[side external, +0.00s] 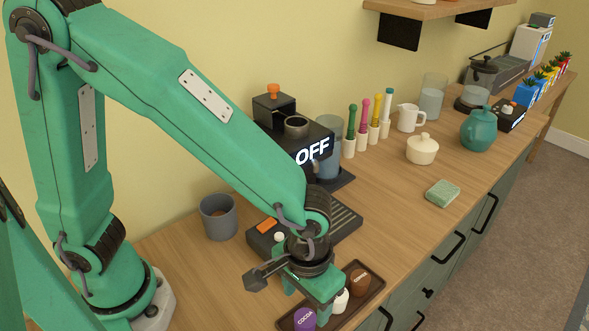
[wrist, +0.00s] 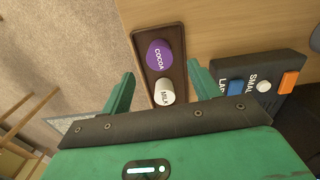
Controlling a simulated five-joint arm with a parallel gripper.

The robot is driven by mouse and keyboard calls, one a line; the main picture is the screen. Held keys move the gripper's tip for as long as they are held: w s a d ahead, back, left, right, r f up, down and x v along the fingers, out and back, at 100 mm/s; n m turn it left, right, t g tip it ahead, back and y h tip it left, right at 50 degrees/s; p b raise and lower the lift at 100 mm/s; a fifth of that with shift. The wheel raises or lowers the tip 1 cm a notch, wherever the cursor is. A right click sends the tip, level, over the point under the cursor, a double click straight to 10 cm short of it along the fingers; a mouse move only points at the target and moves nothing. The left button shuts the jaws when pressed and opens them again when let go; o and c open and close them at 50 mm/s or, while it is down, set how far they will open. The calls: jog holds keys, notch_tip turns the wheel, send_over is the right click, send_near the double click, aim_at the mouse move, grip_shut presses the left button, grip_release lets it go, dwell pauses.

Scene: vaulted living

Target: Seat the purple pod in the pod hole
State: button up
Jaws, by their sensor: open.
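The purple pod (side external: 305,319), labelled COCOA, sits in a dark tray (side external: 377,291) near the counter's front. It also shows in the wrist view (wrist: 158,54), beyond my fingertips. A white pod (side external: 341,301), labelled MILK, is beside it; in the wrist view it (wrist: 164,92) lies between my fingers. A brown pod (side external: 359,282) is at the tray's other end. My gripper (side external: 318,294) is open and low over the tray, pointing down and holding nothing. The black coffee machine (side external: 318,140) reads OFF. A round, ringed opening (side external: 296,125) is on its top, apparently the pod hole.
A black control box (side external: 262,243) with an orange button is next to the tray. A grey cup (side external: 219,217) stands behind it. Coloured-handled tools (side external: 363,128), a white jug (side external: 410,117), a cream pot (side external: 422,149), a teal teapot (side external: 478,129) and a sponge (side external: 443,193) stand further right.

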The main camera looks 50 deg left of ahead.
aim_at(305, 318)
jog(key=shift+f, duration=2.45)
jog(key=c, duration=1.1)
